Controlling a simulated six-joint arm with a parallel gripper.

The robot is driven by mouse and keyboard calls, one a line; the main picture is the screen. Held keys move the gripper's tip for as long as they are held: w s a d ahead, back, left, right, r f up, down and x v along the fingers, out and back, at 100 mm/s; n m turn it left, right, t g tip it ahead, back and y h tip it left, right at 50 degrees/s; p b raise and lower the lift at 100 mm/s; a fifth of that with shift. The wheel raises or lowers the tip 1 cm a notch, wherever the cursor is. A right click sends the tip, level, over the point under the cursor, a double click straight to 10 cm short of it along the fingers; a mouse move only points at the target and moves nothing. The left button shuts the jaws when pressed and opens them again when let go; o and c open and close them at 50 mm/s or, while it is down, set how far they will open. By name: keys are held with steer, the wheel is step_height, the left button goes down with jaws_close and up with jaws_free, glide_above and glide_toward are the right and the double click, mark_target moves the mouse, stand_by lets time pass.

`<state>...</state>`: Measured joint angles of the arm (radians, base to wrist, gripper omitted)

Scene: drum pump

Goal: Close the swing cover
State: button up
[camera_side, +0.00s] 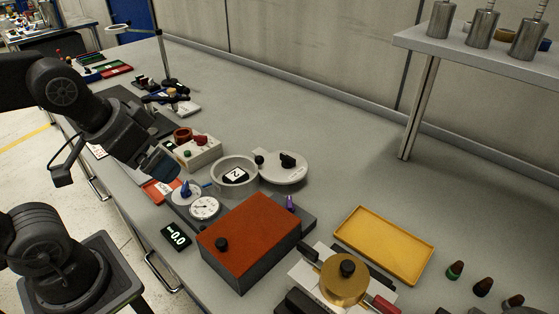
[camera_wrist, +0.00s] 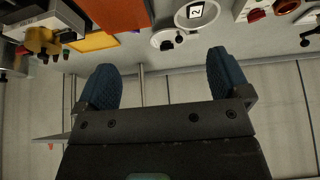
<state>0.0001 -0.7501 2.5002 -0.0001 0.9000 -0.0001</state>
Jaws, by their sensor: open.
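The swing cover (camera_side: 287,172) is a pale round disc with a black knob. It sits swung out beside a round grey pot (camera_side: 216,173), which is open at the top and holds a block marked 2 (camera_side: 235,176). In the wrist view the cover (camera_wrist: 160,39) and the pot (camera_wrist: 181,19) show near the top edge. My gripper (camera_side: 160,166) is left of the pot, above the bench, with its blue fingers apart. In the wrist view my gripper (camera_wrist: 164,80) is open with nothing between the fingertips.
A red-topped box (camera_side: 250,232), a dial gauge (camera_side: 204,208) and a small display (camera_side: 176,237) stand in front of the pot. A control box with knobs (camera_side: 197,154) is behind my gripper. A yellow tray (camera_side: 384,244) lies at right. The bench beyond the cover is clear.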

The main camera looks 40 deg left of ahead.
steer(key=shift+w+r, duration=0.25)
steer(key=shift+w, duration=0.05)
steer(key=shift+c, duration=1.4)
steer(key=shift+m+g+y, duration=0.3)
steer(key=shift+g, duration=0.4)
steer(key=w, duration=0.2)
steer(key=w+r, duration=0.1)
steer(key=w, duration=0.1)
steer(key=w+r, duration=0.1)
steer(key=w, duration=0.1)
steer(key=shift+w+a, duration=0.1)
steer(key=shift+a, duration=0.1)
steer(key=c, duration=0.4)
steer(key=shift+m+g, duration=0.3)
steer(key=shift+g, duration=0.4)
steer(key=w, duration=0.6)
steer(key=shift+r, duration=0.1)
steer(key=shift+c, duration=0.7)
steer(key=m+g+y, duration=0.1)
steer(key=g+y, duration=0.1)
glide_above(259, 157)
steer(key=d, duration=0.3)
steer(key=d+x, duration=0.1)
steer(key=x, duration=0.9)
steer(key=s+x, duration=0.1)
steer(key=x, duration=0.9)
steer(key=shift+s+d, duration=0.15)
steer(key=shift+d, duration=0.15)
jaws_close()
